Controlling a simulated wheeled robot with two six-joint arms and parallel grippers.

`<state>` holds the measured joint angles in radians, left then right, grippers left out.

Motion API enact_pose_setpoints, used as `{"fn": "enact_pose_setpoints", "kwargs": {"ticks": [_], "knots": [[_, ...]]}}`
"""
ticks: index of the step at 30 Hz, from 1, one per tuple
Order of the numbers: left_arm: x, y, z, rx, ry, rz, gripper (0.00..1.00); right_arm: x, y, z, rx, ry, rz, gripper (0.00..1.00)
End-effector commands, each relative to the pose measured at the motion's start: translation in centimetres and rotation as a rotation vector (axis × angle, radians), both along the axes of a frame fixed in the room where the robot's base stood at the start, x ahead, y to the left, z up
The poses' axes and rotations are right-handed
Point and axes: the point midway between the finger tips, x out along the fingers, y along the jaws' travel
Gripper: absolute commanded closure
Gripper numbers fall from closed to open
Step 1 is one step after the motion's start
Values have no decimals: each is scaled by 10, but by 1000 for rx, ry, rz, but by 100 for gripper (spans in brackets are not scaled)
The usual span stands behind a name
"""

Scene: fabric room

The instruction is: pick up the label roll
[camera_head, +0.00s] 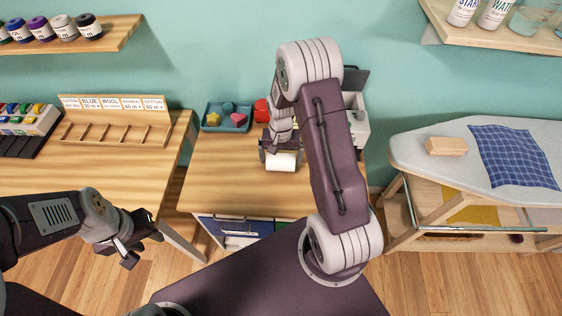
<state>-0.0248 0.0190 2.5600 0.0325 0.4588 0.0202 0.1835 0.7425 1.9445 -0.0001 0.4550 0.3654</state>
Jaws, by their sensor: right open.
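The white label roll (283,161) lies on the wooden desk, near its middle. My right gripper (282,158) is above it, with its fingers open at the left and right sides of the roll. I cannot tell whether the fingers touch it. The gripper's body covers the back of the roll. My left gripper (145,249) hangs at the lower left, in front of the left table and well away from the roll, with its fingers apart and empty.
A teal tray (211,128) with yellow and pink pieces and a red object (261,111) stand behind the roll. A pale machine (357,122) is partly hidden by my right arm. A wooden rack (115,132) stands left. An ironing board (410,150) stands right.

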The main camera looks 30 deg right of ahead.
Motion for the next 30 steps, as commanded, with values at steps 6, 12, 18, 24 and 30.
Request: {"fn": "enact_pose_setpoints", "kwargs": {"ticks": [6,12,18,24,30], "knots": [[0,0,0,0,0,0,64,0,0,0,-1,-1,0,22],[0,0,0,0,0,0,64,0,0,1,-1,-1,0,69],[0,0,0,0,0,0,64,1,0,2,0,-2,0,69],[0,0,0,0,0,0,64,1,0,22,-1,-5,0,69],[0,0,-3,0,0,0,64,-20,3,54,-1,-3,-1,69]]}}
